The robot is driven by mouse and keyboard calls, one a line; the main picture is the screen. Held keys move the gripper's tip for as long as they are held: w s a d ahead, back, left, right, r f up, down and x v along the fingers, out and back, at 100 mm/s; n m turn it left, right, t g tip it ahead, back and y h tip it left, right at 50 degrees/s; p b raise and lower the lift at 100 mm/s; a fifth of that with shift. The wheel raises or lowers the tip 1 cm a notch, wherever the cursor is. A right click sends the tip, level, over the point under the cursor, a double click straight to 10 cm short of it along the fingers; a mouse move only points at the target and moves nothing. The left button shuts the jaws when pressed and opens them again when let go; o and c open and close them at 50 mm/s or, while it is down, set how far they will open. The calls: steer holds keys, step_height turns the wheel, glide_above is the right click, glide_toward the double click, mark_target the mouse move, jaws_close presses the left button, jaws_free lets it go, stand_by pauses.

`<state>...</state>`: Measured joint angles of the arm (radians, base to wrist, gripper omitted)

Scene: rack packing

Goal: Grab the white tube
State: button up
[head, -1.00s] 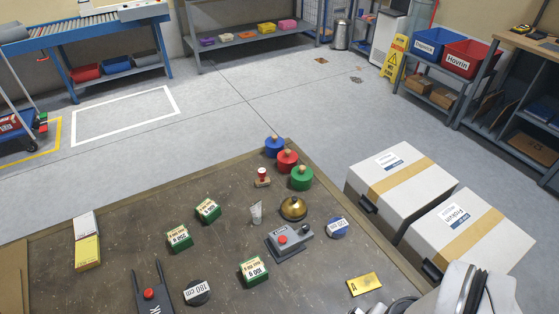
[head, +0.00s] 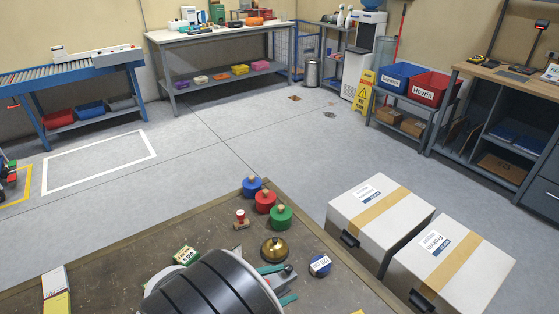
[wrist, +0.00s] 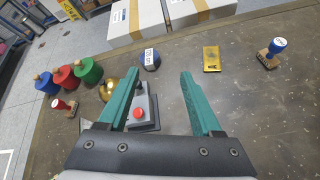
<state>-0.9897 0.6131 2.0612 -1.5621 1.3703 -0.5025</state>
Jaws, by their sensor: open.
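The white tube is not clearly visible now; in the head view my arm covers the spot where it stood earlier. In the wrist view a small pale patch (wrist: 85,124) shows beside the base of the left finger, and I cannot tell if it is the tube. My gripper (wrist: 162,75) is open with nothing between its teal fingertips. It also shows in the head view (head: 289,282), above the table near the brass bell (head: 274,249).
A grey box with a red button (wrist: 138,113) lies beneath the fingers. Red (wrist: 67,77), blue (wrist: 46,84) and green (wrist: 89,70) knobbed weights stand near the bell. A blue round labelled disc (wrist: 149,60) and a yellow plate (wrist: 211,58) lie ahead.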

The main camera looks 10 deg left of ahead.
steer(key=s+a+f+n+t+y, duration=0.1)
steer(key=a+f+n+y, duration=0.1)
steer(key=a, duration=0.3)
steer(key=s+a+f+n+t+y, duration=0.1)
steer(key=a+f+n+t+y, duration=0.1)
steer(key=a+n, duration=0.3)
steer(key=a+f+n+t+y, duration=0.1)
steer(key=a+f+n+y, duration=0.1)
steer(key=a+f+n, duration=0.2)
steer(key=shift+s+a+f, duration=0.1)
steer(key=shift+s+a, duration=0.1)
steer(key=shift+a, duration=0.25)
steer(key=shift+s+a, duration=0.2)
steer(key=shift+a, duration=0.25)
steer(key=x, duration=1.5)
steer(key=shift+w+r, duration=0.25)
steer(key=shift+w, duration=0.2)
jaws_close()
